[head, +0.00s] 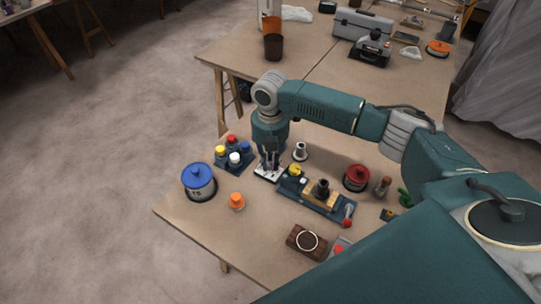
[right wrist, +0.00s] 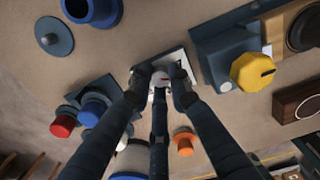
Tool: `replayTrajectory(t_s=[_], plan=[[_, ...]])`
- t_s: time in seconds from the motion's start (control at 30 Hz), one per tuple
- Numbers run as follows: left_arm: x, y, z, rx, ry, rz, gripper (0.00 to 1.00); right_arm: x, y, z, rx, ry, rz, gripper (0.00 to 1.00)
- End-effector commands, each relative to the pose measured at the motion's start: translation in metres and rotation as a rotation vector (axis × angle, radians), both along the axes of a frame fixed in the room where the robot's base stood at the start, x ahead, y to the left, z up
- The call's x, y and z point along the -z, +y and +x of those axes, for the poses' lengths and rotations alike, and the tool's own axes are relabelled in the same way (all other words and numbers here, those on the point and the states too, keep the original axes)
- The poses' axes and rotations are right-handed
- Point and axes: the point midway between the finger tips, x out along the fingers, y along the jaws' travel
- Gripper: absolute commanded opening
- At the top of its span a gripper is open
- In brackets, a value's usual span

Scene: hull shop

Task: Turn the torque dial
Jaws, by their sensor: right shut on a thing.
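My right gripper (head: 269,163) points down at the near table and is shut on a small pale knob, which I take to be the torque dial (right wrist: 161,77). The dial stands on a flat plate with a white face and dark markings (head: 267,176). In the right wrist view the gripper's dark fingers (right wrist: 160,90) close around the dial and hide most of it. The plate shows behind the fingertips. Any pointer on the dial is hidden. My left gripper is not in view.
A blue fixture with a yellow knob (head: 295,170) stands close right of the plate. A rack with coloured caps (head: 234,160) is close left. A blue-lidded pot (head: 198,183), an orange knob (head: 237,201) and a red-lidded tin (head: 356,178) stand around. Bare tabletop lies in front.

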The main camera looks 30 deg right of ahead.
Motion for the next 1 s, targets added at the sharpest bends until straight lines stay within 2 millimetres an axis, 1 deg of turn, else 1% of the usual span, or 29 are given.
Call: replayTrajectory(t_s=[0.03, 0.1, 0.3, 0.5, 0.73, 1.0], plan=[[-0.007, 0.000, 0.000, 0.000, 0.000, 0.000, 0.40, -0.003, 0.000, 0.000, -0.036, 0.001, 0.000, 0.00], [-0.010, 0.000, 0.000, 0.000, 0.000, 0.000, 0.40, -0.003, 0.000, 0.000, -0.091, 0.001, 0.001, 0.00], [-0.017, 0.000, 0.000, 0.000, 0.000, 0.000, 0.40, -0.002, 0.000, 0.000, -0.221, 0.000, 0.000, 0.00], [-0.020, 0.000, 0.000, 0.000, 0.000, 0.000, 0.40, -0.001, 0.000, 0.000, -0.305, 0.000, 0.000, 0.00], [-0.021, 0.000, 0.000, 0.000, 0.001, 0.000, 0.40, 0.000, 0.000, 0.000, -0.345, -0.001, 0.001, 0.00], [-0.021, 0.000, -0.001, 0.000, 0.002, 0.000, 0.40, 0.000, 0.000, 0.000, -0.350, -0.001, 0.001, 0.00]])
